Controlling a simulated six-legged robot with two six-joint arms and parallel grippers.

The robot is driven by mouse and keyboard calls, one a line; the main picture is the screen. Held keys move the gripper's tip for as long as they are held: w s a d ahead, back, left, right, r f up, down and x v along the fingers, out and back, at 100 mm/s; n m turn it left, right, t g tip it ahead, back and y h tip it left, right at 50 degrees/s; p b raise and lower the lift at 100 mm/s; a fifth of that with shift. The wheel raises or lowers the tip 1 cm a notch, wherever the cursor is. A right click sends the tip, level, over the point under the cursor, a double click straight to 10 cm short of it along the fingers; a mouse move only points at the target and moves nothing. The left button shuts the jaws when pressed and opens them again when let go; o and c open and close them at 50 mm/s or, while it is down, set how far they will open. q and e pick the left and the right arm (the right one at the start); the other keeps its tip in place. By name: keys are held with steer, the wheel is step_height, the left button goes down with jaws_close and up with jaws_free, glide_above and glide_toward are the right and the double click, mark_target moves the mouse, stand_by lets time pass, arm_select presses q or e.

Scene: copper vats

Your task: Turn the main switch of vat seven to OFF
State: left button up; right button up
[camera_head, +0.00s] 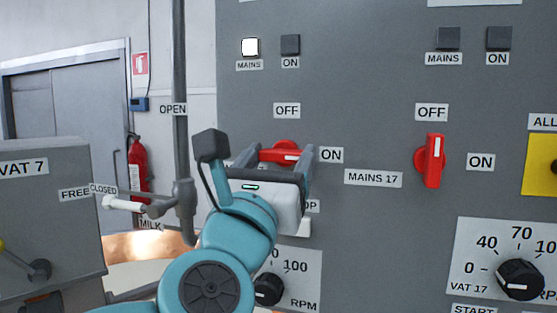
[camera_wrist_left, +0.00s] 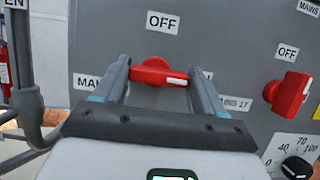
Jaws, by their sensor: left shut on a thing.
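A red rotary main switch (camera_head: 286,146) sits on the grey panel below an OFF label (camera_head: 287,111) and left of an ON label (camera_head: 331,155). Its handle lies level, with the white mark at its right end, toward ON. My left gripper (camera_head: 278,154) is shut on this handle, one finger at each end. The wrist view shows the red handle (camera_wrist_left: 155,73) between the two fingers. A label left of it (camera_wrist_left: 88,82) reads "MA", the rest hidden by a finger. The MAINS lamp (camera_head: 250,47) above is lit white. My right gripper is not in view.
A second red switch (camera_head: 432,160), right of the MAINS 17 label (camera_head: 373,178), stands upright toward its OFF. RPM knobs (camera_head: 520,279) sit lower down. A vertical pipe (camera_head: 180,90) with a white-handled valve (camera_head: 124,203) and the VAT 7 box (camera_head: 60,230) are at left.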

arm_select(q)
steer(key=shift+f+n, duration=0.1)
steer(key=shift+n, duration=0.4)
steer(key=shift+n+y+b, duration=0.55)
steer(key=shift+n+y, duration=0.25)
steer(key=n+y+b, duration=0.1)
steer(key=n+y, duration=0.1)
steer(key=n, duration=0.1)
steer(key=shift+d+n+t, duration=0.1)
steer(key=shift+n+t, duration=0.2)
steer(key=shift+n, duration=0.1)
steer(key=n+y, duration=0.1)
steer(key=n, duration=0.1)
steer(key=shift+n, duration=0.3)
steer(key=n, duration=0.1)
steer(key=n+y, duration=0.1)
steer(key=n, duration=0.1)
steer(key=shift+r+n+g+y, duration=0.3)
steer(key=shift+g, duration=0.1)
steer(key=n+y, duration=0.1)
steer(key=n, duration=0.1)
steer(key=n+g+p, duration=0.1)
steer(key=n, duration=0.2)
steer(key=shift+r+y, duration=0.2)
steer(key=shift+y, duration=0.2)
steer(key=shift+r+n+g+p, duration=0.1)
steer(key=shift+n+g+p, duration=0.8)
steer(key=shift+n, duration=1.5)
